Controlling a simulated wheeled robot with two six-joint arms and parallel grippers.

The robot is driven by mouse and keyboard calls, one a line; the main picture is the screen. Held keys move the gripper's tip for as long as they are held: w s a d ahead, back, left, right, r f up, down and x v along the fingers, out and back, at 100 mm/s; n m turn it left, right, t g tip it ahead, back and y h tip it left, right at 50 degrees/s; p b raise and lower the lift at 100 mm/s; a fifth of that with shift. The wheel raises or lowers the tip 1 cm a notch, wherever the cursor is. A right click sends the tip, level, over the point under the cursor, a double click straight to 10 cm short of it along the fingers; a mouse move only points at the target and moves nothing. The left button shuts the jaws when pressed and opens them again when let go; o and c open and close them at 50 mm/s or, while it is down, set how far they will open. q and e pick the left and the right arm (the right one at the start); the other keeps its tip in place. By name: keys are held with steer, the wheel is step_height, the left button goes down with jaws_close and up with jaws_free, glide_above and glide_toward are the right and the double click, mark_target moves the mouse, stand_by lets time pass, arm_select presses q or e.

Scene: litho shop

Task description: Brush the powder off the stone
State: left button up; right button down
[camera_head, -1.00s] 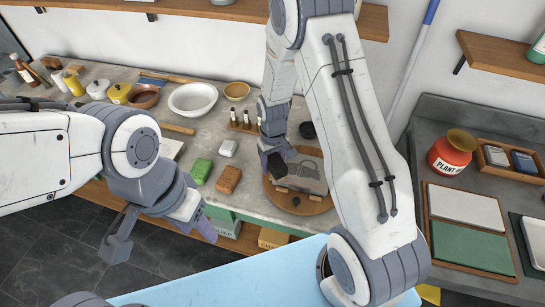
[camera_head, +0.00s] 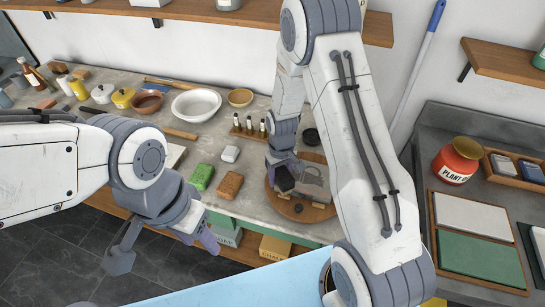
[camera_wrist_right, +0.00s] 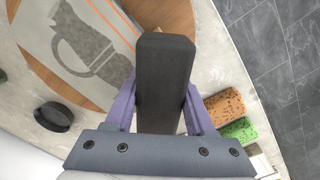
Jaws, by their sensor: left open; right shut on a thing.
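The stone (camera_head: 316,184) is a grey slab with a darker jug-shaped figure; it lies on a round wooden board (camera_head: 293,208) on the bench. It also shows at the upper left of the right wrist view (camera_wrist_right: 40,50). My right gripper (camera_wrist_right: 161,108) is shut on a black block-like brush (camera_wrist_right: 165,70), which shows at the stone's left side in the head view (camera_head: 283,180). I cannot tell whether the brush touches the stone; its underside is hidden. My left gripper (camera_head: 165,250) is open and empty, in front of the bench over the floor.
Bowls (camera_head: 196,104) stand farther back.

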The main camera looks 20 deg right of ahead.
steer(key=shift+w+a+f, duration=0.1)
steer(key=shift+a+f, duration=0.05)
steer(key=shift+a, duration=0.1)
steer(key=shift+w+a+r+p, duration=0.45)
steer(key=shift+w+r+p, duration=0.05)
steer(key=shift+r+p, duration=0.1)
steer(key=shift+s+d+r+p, duration=0.15)
steer(key=shift+r+p, duration=0.1)
steer(key=shift+r, duration=0.35)
steer(key=shift+s+r+p, duration=0.15)
steer(key=shift+r+p, duration=0.1)
steer(key=shift+r, duration=0.35)
steer(key=shift+w+r+p, duration=0.2)
steer(key=shift+r+p, duration=0.45)
steer(key=shift+r, duration=0.05)
steer(key=shift+s+r+p, duration=0.1)
steer(key=shift+r+p, duration=1.15)
steer(key=shift+r, duration=0.4)
